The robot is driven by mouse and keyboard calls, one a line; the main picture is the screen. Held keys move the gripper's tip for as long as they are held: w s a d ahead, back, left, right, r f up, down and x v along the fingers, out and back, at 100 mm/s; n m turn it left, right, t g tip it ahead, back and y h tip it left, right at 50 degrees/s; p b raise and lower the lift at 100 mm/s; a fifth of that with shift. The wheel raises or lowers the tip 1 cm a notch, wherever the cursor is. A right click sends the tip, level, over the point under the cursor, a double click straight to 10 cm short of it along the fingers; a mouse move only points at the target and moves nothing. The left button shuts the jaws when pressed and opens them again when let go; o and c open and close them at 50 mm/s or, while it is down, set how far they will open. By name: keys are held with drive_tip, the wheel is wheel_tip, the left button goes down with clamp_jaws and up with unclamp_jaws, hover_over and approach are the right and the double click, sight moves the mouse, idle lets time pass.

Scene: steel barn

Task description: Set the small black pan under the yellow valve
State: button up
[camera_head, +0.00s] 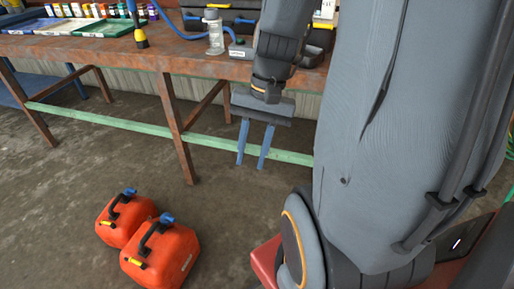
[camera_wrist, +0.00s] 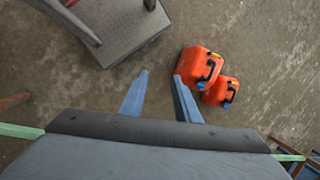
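My gripper (camera_head: 254,146) hangs fingers down in front of the workbench's front edge, above the floor. Its two blue fingers are apart with nothing between them. In the wrist view the open fingers (camera_wrist: 162,95) point over bare concrete floor. I cannot make out the small black pan in either view. I cannot make out the yellow valve either. A yellow-and-black fitting (camera_head: 141,38) sits on a blue hose at the bench front; I cannot tell whether it is a valve. My arm hides part of the bench on the right.
A rusty workbench (camera_head: 100,48) with a green lower rail (camera_head: 130,125) carries trays, bottles and a clear jar (camera_head: 214,32). Two red fuel cans (camera_head: 160,255) stand on the floor at front left, also in the wrist view (camera_wrist: 199,66). The floor between cans and bench is clear.

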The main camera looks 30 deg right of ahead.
drive_tip(key=n+h, duration=0.1)
drive_tip(key=d+n+h, duration=0.1)
drive_tip(key=n, duration=0.1)
drive_tip(key=r+n+h, duration=0.1)
drive_tip(key=n, duration=0.1)
drive_tip(key=shift+d+t, duration=0.2)
drive_tip(key=shift+t, duration=0.2)
drive_tip(key=a+r+n+p, duration=0.3)
drive_tip(key=a+r+p, duration=0.1)
drive_tip(key=a+p, duration=0.2)
drive_tip(key=shift+a+p, duration=0.3)
drive_tip(key=shift+a, duration=0.35)
drive_tip(key=shift+s, duration=0.1)
